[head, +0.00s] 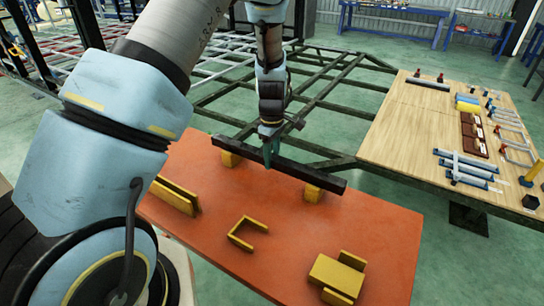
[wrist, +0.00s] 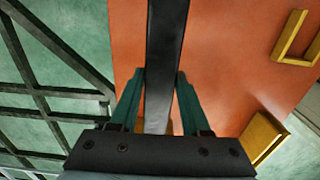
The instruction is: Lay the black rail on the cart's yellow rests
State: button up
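My gripper (head: 267,157) points down at the rail's middle. In the wrist view, its green fingers (wrist: 160,80) stand on both sides of the rail (wrist: 166,45) with their tips against it.
Other yellow holders stand on the cart: a long slot (head: 175,196), a U-shaped bracket (head: 246,236) and a block (head: 337,277). A wooden table (head: 410,120) with parts is at the right. The dark chassis frame (head: 330,97) lies behind the cart.

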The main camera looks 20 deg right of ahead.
jog(key=o, duration=0.4)
jog(key=shift+c, duration=0.2)
notch_tip(320, 180, up, 12)
jog(key=b, duration=0.3)
jog(key=a+r+m, duration=0.2)
jog(key=a+m, duration=0.1)
jog(key=a, duration=1.2)
jog(key=s+a+m+t, duration=0.1)
jog(key=s+a+m, duration=0.5)
jog(key=a, duration=0.9)
jog(key=s, duration=0.3)
jog(key=shift+f+t, duration=0.3)
jog(key=shift+f, duration=0.05)
